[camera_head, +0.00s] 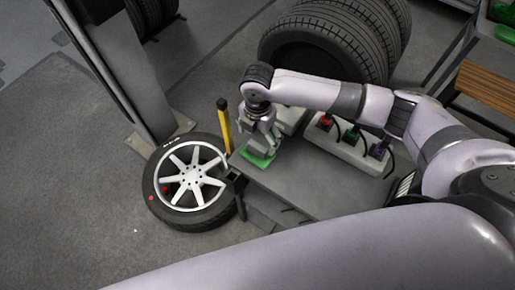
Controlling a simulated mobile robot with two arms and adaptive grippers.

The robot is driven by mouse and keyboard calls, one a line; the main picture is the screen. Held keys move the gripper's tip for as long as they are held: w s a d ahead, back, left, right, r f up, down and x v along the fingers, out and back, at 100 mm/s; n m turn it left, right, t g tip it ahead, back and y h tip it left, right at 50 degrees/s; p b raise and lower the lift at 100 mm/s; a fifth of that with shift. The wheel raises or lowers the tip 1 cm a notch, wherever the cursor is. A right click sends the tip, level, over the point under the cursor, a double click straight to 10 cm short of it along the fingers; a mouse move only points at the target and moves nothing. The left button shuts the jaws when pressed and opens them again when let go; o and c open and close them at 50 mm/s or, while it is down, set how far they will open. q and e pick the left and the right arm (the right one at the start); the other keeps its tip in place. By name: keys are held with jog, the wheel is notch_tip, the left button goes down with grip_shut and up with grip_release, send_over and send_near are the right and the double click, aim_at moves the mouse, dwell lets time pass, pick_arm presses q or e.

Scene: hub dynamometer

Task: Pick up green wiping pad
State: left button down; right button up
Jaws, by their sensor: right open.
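The green wiping pad (259,159) lies flat on the grey bench top (315,187), near its left corner. My right gripper (265,150) is over the pad and points down, with its fingertips close to it. It is open, and no grip on the pad shows. I cannot tell whether the fingers touch the pad. The gripper and wrist hide part of the pad's far side. My left gripper is not in view.
A wheel (191,181) with a silver rim lies on the floor left of the bench. A yellow handle (224,128) stands at the bench's left edge. Large tyres (322,45) stand at the back.

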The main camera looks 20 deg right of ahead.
aim_at(258, 145)
jog(key=shift+f, duration=0.2)
jog(key=shift+s+f, duration=0.15)
jog(key=shift+f, duration=0.05)
notch_tip(258, 145, down, 5)
jog(key=shift+s+r+p, duration=0.1)
jog(key=shift+s+p, duration=0.05)
jog(key=shift+p, duration=0.85)
jog(key=c, duration=1.2)
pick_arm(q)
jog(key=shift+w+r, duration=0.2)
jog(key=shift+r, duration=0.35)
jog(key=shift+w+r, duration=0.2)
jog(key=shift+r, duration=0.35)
pick_arm(e)
jog(key=shift+c, duration=0.2)
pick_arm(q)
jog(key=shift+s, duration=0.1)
